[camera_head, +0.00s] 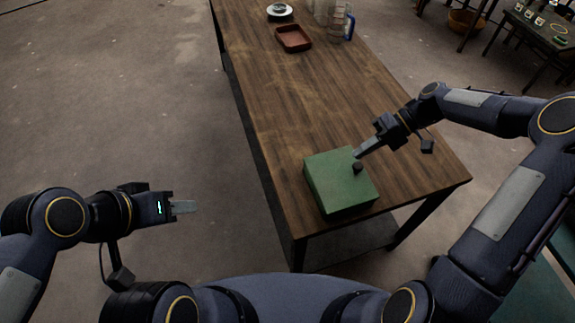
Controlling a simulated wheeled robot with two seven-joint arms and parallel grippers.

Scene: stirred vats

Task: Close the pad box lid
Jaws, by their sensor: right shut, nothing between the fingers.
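The green pad box (341,190) sits near the front end of the wooden table. Its top looks covered by a flat green lid (335,167) with a dark knob (357,168) toward its right side. My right gripper (358,153) is shut and empty, with its fingertips at the lid's right edge, just behind the knob. I cannot tell whether the fingertips touch the lid. My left gripper (184,207) is off the table to the left, over the floor. Its fingers look together, with nothing seen between them.
The wooden table (290,95) is bare between the box and the far end. A reddish-brown tray (293,38), a plate with a bowl (279,11) and a clear jug with a blue handle (340,20) stand at the far end. Another table (535,35) is at the far right.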

